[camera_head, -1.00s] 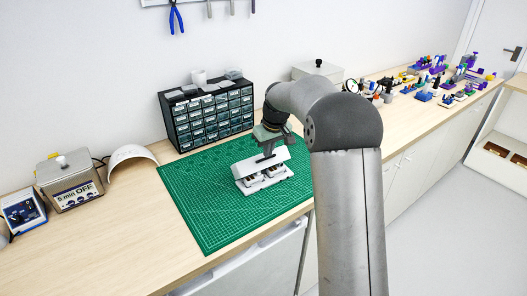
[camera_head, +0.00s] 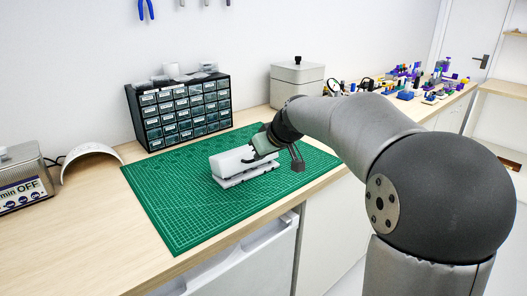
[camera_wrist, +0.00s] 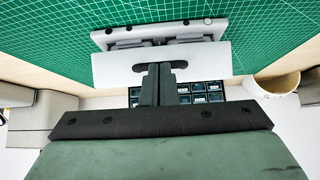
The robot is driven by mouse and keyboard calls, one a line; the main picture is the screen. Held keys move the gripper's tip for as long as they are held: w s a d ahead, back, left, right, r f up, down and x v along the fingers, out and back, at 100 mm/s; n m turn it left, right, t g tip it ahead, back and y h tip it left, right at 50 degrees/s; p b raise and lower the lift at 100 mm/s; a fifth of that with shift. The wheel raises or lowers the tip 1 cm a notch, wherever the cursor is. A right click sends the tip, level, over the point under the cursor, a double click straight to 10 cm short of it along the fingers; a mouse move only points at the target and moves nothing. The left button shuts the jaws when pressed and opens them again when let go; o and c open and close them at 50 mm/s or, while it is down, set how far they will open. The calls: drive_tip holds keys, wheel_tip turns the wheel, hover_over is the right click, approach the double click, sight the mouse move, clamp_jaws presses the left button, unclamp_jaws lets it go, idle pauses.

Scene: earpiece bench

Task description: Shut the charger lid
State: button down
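The charger (camera_head: 246,178) is a white box on the green mat. Its white lid (camera_head: 232,160) slants over the base, with a dark gap between them at the front. In the wrist view the lid (camera_wrist: 105,70) has a dark rounded slot near its edge, and the base (camera_wrist: 218,28) shows beyond it with grey shapes partly under the lid. My gripper (camera_head: 254,158) is at the lid's back right side. In the wrist view my gripper's fingers (camera_wrist: 158,70) are together, with nothing seen between them, tips at the slot. I cannot tell whether they touch the lid.
A black drawer cabinet (camera_head: 182,112) stands behind the mat (camera_head: 180,215). A lidded grey container (camera_head: 297,82) is at the back right, and a curved white piece (camera_head: 90,160) at the left. The mat's front left is clear.

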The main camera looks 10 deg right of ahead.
drive_tip(key=shift+s+d+f+b, duration=0.15)
drive_tip(key=shift+s+f+b, duration=0.25)
drive_tip(key=shift+f+b, duration=0.5)
drive_tip(key=shift+s+d+f+b, duration=0.1)
drive_tip(key=shift+s+f+b, duration=0.35)
drive_tip(key=shift+b, duration=0.6)
drive_tip(key=shift+w+f, duration=0.1)
drive_tip(key=p+v, duration=0.3)
drive_tip(key=v, duration=1)
drive_tip(key=s+a+f+m+g+h+p, duration=0.1)
drive_tip(key=s+f+g+p, duration=0.1)
drive_tip(key=s, duration=0.6)
drive_tip(key=s+a+f+m+g+h+p, duration=0.1)
drive_tip(key=s+f+m+g+p, duration=0.1)
drive_tip(key=s+f+p, duration=0.3)
drive_tip(key=s+a+f+m+g+h+p, duration=0.1)
drive_tip(key=s+f+g+p, duration=0.2)
drive_tip(key=s+p, duration=0.4)
drive_tip(key=s+f, duration=0.1)
drive_tip(key=s, duration=0.5)
drive_tip(key=shift+a+m, duration=0.3)
